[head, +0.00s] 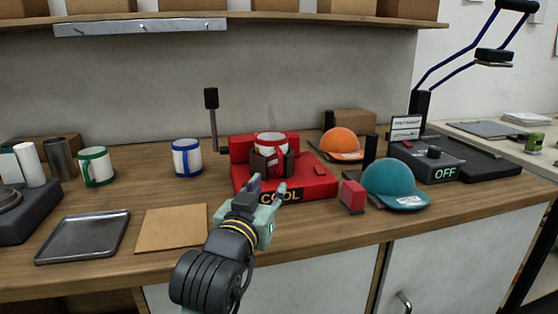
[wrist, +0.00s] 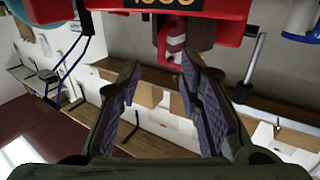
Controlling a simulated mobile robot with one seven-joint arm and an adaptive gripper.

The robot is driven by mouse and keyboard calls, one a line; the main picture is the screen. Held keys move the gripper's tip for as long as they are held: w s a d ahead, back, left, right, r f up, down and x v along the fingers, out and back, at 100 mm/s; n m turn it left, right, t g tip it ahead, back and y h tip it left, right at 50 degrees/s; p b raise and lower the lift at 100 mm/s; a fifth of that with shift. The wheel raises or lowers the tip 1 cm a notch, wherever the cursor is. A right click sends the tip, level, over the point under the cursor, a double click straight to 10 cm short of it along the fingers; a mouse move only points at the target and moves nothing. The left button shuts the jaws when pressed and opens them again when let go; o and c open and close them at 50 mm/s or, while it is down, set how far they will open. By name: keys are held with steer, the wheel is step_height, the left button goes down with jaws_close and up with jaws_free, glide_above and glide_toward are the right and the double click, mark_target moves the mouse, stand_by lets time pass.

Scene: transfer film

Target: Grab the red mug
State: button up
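The red mug (head: 272,143), white with red trim, sits in the red press (head: 312,187) between dark clamp pads. The press front reads "COOL". Part of the mug is hidden by the pads. My gripper (head: 268,188) is in front of the press, low and near its front edge, apart from the mug. In the wrist view, which looks upside down, my gripper (wrist: 161,64) is open with nothing between its fingers. The mug's red handle (wrist: 171,42) shows just beyond the fingertips, below the red press body (wrist: 220,30).
A green-trimmed mug (head: 96,167) and a blue-trimmed mug (head: 187,158) stand to the left. A metal tray (head: 83,238) and brown mat (head: 171,227) lie at the front left. A teal cap (head: 393,182) and orange cap (head: 341,142) sit to the right, near a black machine reading "OFF".

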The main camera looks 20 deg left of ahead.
mark_target(280, 167)
steer(key=w, duration=0.3)
steer(key=w+p, duration=0.1)
steer(key=w, duration=0.2)
steer(key=w+a+p, duration=0.1)
steer(key=w, duration=0.3)
steer(key=shift+r, duration=0.2)
steer(key=shift+c, duration=0.3)
steer(key=shift+s, duration=0.1)
jaws_close()
